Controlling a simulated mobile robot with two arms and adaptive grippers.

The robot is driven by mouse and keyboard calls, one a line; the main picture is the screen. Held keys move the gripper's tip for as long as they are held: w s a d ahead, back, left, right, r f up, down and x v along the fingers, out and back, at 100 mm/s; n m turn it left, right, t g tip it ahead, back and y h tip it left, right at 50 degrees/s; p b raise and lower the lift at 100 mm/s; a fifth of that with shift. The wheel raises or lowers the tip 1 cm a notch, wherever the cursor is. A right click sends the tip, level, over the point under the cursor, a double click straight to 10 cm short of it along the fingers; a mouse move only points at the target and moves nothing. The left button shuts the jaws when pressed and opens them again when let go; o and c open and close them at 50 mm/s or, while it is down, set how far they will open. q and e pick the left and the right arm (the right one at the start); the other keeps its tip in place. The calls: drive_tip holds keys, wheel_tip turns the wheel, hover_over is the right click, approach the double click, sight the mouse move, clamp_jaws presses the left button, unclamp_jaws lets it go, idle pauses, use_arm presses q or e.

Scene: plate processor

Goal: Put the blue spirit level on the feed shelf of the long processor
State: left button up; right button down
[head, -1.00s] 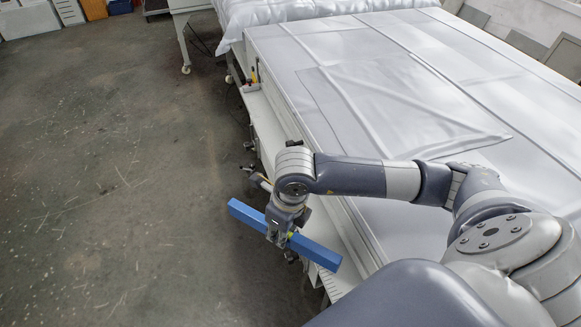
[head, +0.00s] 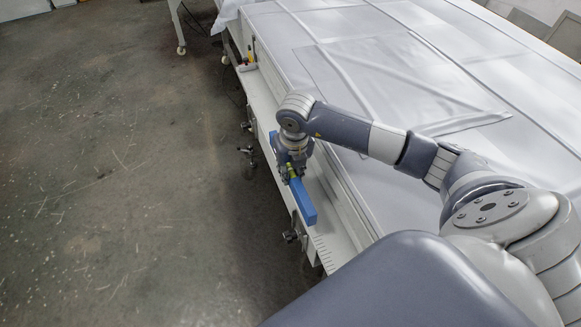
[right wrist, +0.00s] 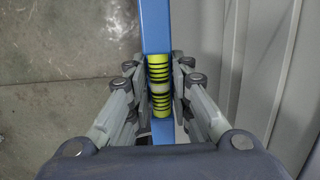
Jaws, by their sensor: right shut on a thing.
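The blue spirit level (head: 303,203) is a long blue bar. It lies roughly lengthwise along the feed shelf (head: 262,112), the narrow pale ledge on the long processor's side. My right gripper (head: 290,172) is shut on the level near its middle. My left gripper is not in view.
The long processor's top (head: 390,80) is covered with pale sheeting, right of the shelf. Knobs and clamps (head: 247,153) stick out below the shelf edge. The concrete floor (head: 110,170) at left is clear.

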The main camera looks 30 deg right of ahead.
sight(290, 169)
drive_tip(key=w+d, duration=0.1)
drive_tip(key=w+d+b, duration=0.1)
drive_tip(key=w, duration=0.1)
drive_tip(key=shift+w+f, duration=0.1)
drive_tip(key=shift+f, duration=0.1)
drive_tip(key=shift+d+f, duration=0.1)
wheel_tip(290, 169, down, 3)
drive_tip(key=shift+f+b, duration=0.2)
drive_tip(key=shift+b, duration=0.85)
drive_tip(key=shift+r, duration=0.1)
drive_tip(key=c, duration=1.9)
unclamp_jaws()
drive_tip(key=shift+f, duration=0.2)
drive_tip(key=o, duration=0.5)
drive_tip(key=shift+c, duration=0.2)
drive_tip(key=shift+r, duration=0.1)
